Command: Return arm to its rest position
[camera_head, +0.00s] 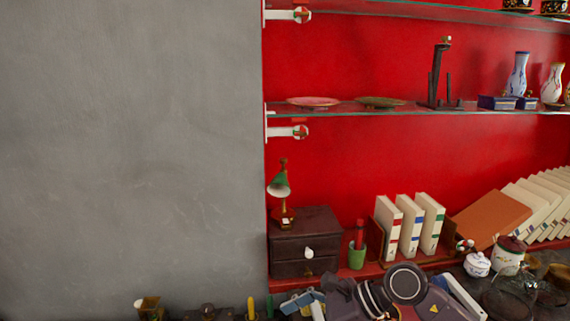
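Dark arm links of mine (405,284) with round joint caps and a small warning label show at the bottom edge, right of centre. They stand in front of the counter and cover part of it. I cannot make out the fingertips of either gripper in this view. Nothing is seen held. I cannot tell which of my arms these links belong to.
A dark drawer box (305,240) carries a green-shaded lamp (281,186). Glass shelves (360,108) hold plates and vases. A bare grey wall (130,150) fills the left.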

